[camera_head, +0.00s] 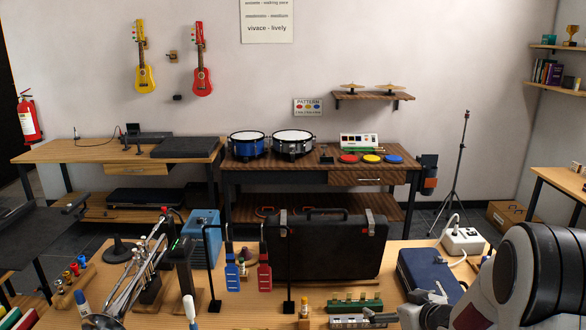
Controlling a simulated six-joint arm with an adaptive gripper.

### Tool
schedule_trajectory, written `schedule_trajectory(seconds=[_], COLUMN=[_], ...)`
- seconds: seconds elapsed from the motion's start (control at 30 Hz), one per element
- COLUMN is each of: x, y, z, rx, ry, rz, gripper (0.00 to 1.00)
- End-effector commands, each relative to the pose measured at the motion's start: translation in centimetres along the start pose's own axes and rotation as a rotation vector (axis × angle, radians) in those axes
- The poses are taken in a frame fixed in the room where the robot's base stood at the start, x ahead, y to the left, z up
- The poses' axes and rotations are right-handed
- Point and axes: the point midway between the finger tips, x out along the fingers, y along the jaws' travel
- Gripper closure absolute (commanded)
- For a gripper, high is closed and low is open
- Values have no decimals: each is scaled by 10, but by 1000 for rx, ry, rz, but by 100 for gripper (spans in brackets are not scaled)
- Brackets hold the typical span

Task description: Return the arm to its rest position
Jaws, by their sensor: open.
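My arm comes in from the lower right, its large white and black links filling that corner. My gripper (394,308) is low in the picture, over the near edge of the table, and points left. Its jaws are open and I see nothing held between them. Part of it is cut off by the bottom edge and by my own arm. A green and silver instrument (356,305) is just left of the fingertips; I cannot tell whether they touch.
A dark blue case (431,272) lies close behind my gripper. A white box with a cable (463,240) is behind it. A large black case (329,249) stands mid-table. Blue and red tags (264,274) hang from a stand. A trumpet (135,275) is at left.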

Motion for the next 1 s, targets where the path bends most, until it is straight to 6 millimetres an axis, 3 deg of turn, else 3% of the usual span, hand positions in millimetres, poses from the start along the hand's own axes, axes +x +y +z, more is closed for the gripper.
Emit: schedule_trajectory(seconds=[0.47,1.0], x=[-77,-178], y=[10,-10], z=[-45,-58], rx=[-7,60], ry=[-96,-212], rz=[188,315], gripper=[0,0])
